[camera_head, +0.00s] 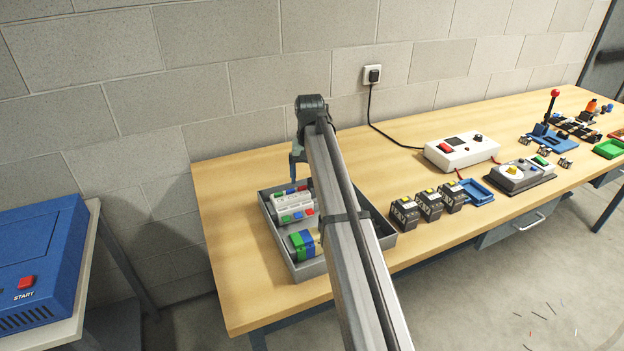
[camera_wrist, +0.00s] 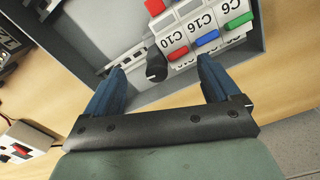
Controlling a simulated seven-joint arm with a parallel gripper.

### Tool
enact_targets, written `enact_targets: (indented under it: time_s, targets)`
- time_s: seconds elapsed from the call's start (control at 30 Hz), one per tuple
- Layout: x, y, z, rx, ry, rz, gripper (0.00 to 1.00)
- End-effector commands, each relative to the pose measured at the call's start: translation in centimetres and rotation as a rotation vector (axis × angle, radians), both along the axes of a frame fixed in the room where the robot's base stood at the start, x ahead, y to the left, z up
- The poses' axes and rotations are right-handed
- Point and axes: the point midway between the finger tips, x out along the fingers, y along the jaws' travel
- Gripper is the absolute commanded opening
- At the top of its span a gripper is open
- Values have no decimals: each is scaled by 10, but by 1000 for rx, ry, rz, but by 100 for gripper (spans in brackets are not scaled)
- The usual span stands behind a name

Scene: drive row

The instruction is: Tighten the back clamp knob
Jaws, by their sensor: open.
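The grey tray (camera_head: 288,262) stands at the left end of the bench and holds white breaker modules (camera_head: 294,207) with coloured levers; they also show in the wrist view (camera_wrist: 200,37), marked C10, C16 and C6. A small black knob (camera_wrist: 157,69), apparently the back clamp knob, sits beside the C10 module in the wrist view. In the head view I cannot make it out. My gripper (camera_wrist: 162,66) is open, with its blue fingertips apart on either side of the knob in the picture. I cannot tell whether they touch it. In the head view my gripper (camera_head: 297,168) hangs over the tray's back part.
A yellow, green and blue block (camera_head: 303,244) lies in the tray's front part. Several black devices (camera_head: 429,205) stand to the tray's right. A white supply box (camera_head: 462,150) is behind them, its cord running to the wall. Bare bench lies left of the tray.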

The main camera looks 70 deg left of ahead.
Motion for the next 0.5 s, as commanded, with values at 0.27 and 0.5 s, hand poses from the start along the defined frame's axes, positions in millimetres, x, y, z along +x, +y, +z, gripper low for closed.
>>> enact_targets:
  time_s: [0.27,0.5]
  targets:
    - [0,1,14,1,0,0,89]
    - [0,0,30,0,0,0,89]
